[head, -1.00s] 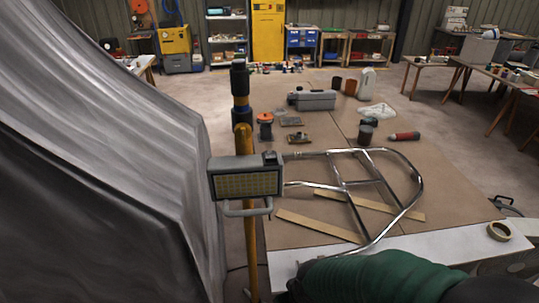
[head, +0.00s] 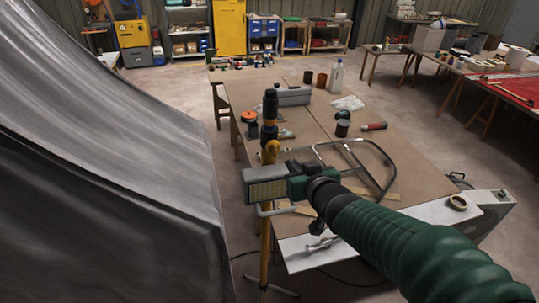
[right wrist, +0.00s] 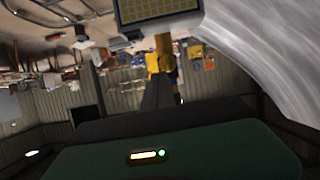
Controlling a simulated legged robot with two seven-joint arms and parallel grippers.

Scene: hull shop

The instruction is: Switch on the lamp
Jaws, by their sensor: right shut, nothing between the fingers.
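The lamp (head: 266,190) is a grey box with a dull yellow grid panel and a pale bar handle below, on a yellow stand (head: 268,237). I see no clear glow from it. In the right wrist view the lamp (right wrist: 158,10) shows at the top, partly cut off. My right gripper (head: 288,172) is shut and empty, at the lamp's upper right edge. It hides the small dark part on top of the lamp, and I cannot tell if it touches. Its fingers also show in the right wrist view (right wrist: 161,88). My left gripper is not in view.
A grey sheet (head: 90,160) covers a large shape at the left.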

